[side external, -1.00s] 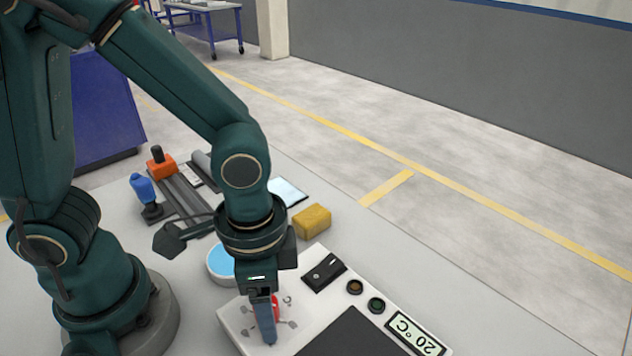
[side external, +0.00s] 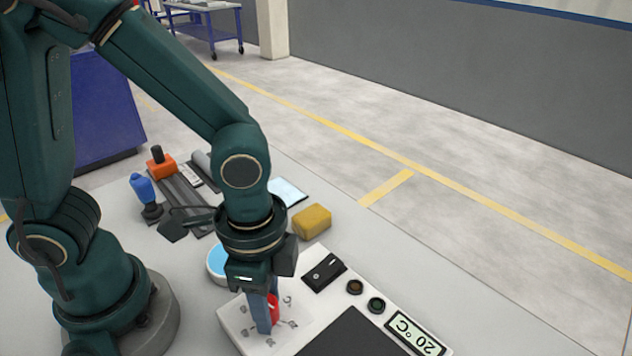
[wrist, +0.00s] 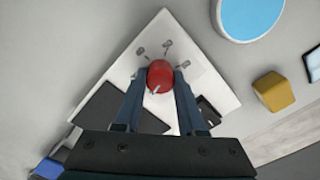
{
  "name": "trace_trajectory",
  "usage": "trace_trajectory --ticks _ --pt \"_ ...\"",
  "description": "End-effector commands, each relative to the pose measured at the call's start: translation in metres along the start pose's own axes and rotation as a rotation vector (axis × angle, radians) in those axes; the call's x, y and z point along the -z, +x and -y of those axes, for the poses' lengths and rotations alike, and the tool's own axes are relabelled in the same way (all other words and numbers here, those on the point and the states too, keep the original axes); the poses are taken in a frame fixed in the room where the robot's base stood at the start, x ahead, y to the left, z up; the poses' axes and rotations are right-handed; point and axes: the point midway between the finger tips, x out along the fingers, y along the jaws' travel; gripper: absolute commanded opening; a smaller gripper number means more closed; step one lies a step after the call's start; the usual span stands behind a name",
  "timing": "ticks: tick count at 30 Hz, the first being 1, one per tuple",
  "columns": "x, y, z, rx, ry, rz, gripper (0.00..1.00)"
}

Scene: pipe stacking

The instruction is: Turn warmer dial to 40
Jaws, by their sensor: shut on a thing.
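The warmer (side external: 300,331) is a white box with a dark plate (side external: 352,335), and its display (side external: 415,334) reads 20 °C, upside down in the side view. Its red dial (side external: 274,308) is partly hidden behind my gripper (side external: 267,318). In the wrist view the dial (wrist: 160,75) is round with a small pale pointer mark toward its lower left. Small grey marks surround it on the white panel. My gripper (wrist: 160,76) points down with its blue-grey fingers on either side of the dial, shut on it.
A black switch (side external: 324,273) and two round buttons (side external: 376,305) sit on the warmer's panel. A yellow block (side external: 312,221) and a light-blue round dish (side external: 216,262) stand close behind. A blue-handled tool (side external: 145,195) and an orange item (side external: 160,166) lie further left.

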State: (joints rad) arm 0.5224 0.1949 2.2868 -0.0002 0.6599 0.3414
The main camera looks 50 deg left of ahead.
Motion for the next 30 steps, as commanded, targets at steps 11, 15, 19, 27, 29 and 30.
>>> trace_trajectory --ticks 11,15,19,27,29,30 --pt "-0.0002 -0.0004 -0.0004 0.002 0.358 0.000 0.00" --pt "-0.0003 -0.0004 -0.0007 0.002 0.491 0.000 0.00" --pt "-0.0005 -0.0004 -0.0010 0.002 0.614 0.000 0.00" --pt "-0.0008 -0.0004 -0.0015 0.002 0.870 0.000 0.00" --pt "-0.0009 -0.0004 -0.0015 0.002 0.927 0.000 0.00" --pt "-0.0010 -0.0005 -0.0016 0.002 0.965 0.000 0.00"
